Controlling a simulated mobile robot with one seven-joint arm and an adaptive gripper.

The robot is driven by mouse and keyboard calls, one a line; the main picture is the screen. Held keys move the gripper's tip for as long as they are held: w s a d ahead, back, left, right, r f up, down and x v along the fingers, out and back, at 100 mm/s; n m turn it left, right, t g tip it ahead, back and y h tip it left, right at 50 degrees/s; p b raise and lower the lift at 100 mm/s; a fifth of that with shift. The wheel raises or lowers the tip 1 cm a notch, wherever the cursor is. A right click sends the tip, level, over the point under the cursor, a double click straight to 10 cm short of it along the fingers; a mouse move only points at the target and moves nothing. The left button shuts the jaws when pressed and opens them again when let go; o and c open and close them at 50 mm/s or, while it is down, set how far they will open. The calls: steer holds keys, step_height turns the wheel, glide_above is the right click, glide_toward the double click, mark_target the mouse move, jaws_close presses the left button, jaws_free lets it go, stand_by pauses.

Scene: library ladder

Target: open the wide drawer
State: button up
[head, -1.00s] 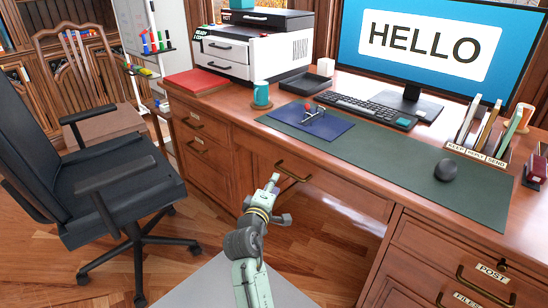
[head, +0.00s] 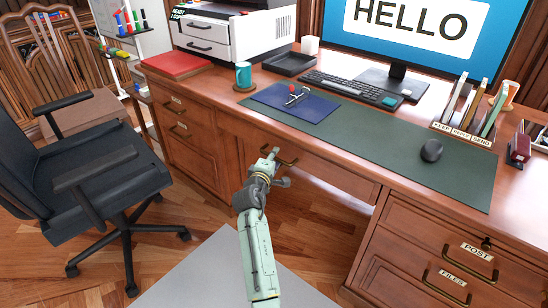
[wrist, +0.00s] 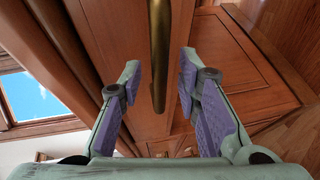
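The wide drawer (head: 335,180) is in the middle of the desk, under the green desk mat, and its front looks closed. Its brass bar handle (head: 291,163) is partly hidden by my gripper (head: 279,166) in the head view. In the wrist view the handle (wrist: 159,45) runs up the picture between the two fingers of my gripper (wrist: 160,78). The fingers are open, with a gap on each side of the bar, and hold nothing. Whether the bar lies fully as deep as the fingertips is hard to tell.
A black office chair (head: 95,180) stands left of my arm. Side drawers (head: 178,115) flank the wide drawer at left, and POST and FILES drawers (head: 440,262) at right. A mug (head: 243,75), blue pad (head: 295,103) and mouse (head: 431,150) sit on the desk above.

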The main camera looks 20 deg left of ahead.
steer(key=shift+w, duration=0.2)
jaws_close()
stand_by(0.3)
stand_by(0.5)
